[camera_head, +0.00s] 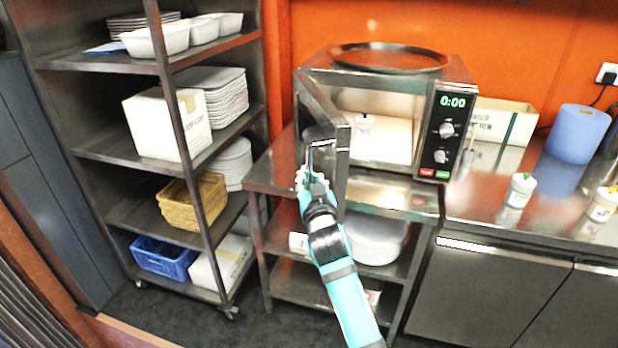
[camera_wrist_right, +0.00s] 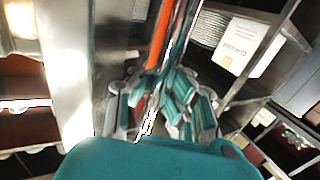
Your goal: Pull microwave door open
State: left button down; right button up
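The steel microwave (camera_head: 377,120) stands on a metal stand. Its door (camera_head: 327,108) is partly open, hinged at the left and swung out toward me. The lit inside shows to the right of the door. My right gripper (camera_head: 318,178) is at the door's outer face, by the handle (camera_head: 312,155). In the right wrist view my right gripper (camera_wrist_right: 155,95) has its fingers on both sides of the shiny handle bar (camera_wrist_right: 170,55) and looks closed on it. The exact finger contact is partly hidden. My left gripper is not in view.
A shelf rack (camera_head: 180,115) with trays, boxes and baskets stands left of the door. A round pan (camera_head: 388,57) lies on the microwave. The right counter (camera_head: 545,205) holds a blue roll (camera_head: 577,133) and small containers. Dark floor lies open in front.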

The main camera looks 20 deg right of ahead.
jog(key=o, duration=0.4)
jog(key=shift+s+a+r, duration=0.1)
jog(key=shift+s+a, duration=0.05)
jog(key=shift+s, duration=0.4)
jog(key=shift+o, duration=1.4)
jog(key=shift+s+r, duration=0.1)
jog(key=shift+o, duration=0.2)
jog(key=shift+w, duration=0.35)
jog(key=s+a, duration=0.1)
jog(key=s, duration=1.1)
jog(key=shift+a, duration=0.25)
